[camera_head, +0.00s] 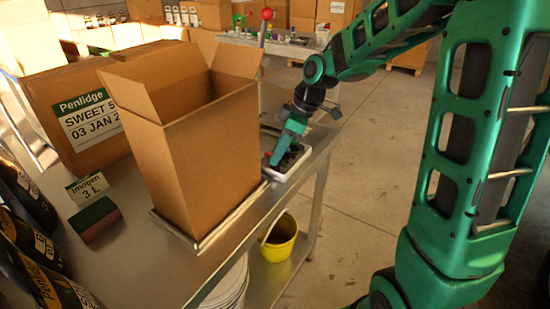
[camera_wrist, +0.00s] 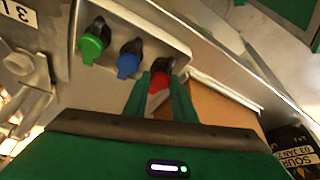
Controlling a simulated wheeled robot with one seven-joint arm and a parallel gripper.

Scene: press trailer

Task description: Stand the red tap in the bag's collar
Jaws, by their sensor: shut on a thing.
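The red tap (camera_wrist: 158,82), with a black upper part, is between the two green fingers of my gripper (camera_wrist: 160,94) in the wrist view. My gripper is shut on it. The tap is still at the holder with the green tap (camera_wrist: 91,47) and blue tap (camera_wrist: 129,62), which stand in a row beside it. In the head view my gripper (camera_head: 281,158) reaches down at the white tap holder (camera_head: 277,174) on the bench edge. An open cardboard box (camera_head: 196,160) stands left of it. The box's inside is hidden, and I cannot see a bag or collar.
The box stands on a metal tray (camera_head: 184,235) on the steel bench. Left are a second carton (camera_head: 75,100), a small card (camera_head: 87,187), a dark red and green block (camera_head: 95,218) and dark bottles. A lever with a red knob (camera_head: 266,15) rises behind. A yellow bucket (camera_head: 279,240) is below.

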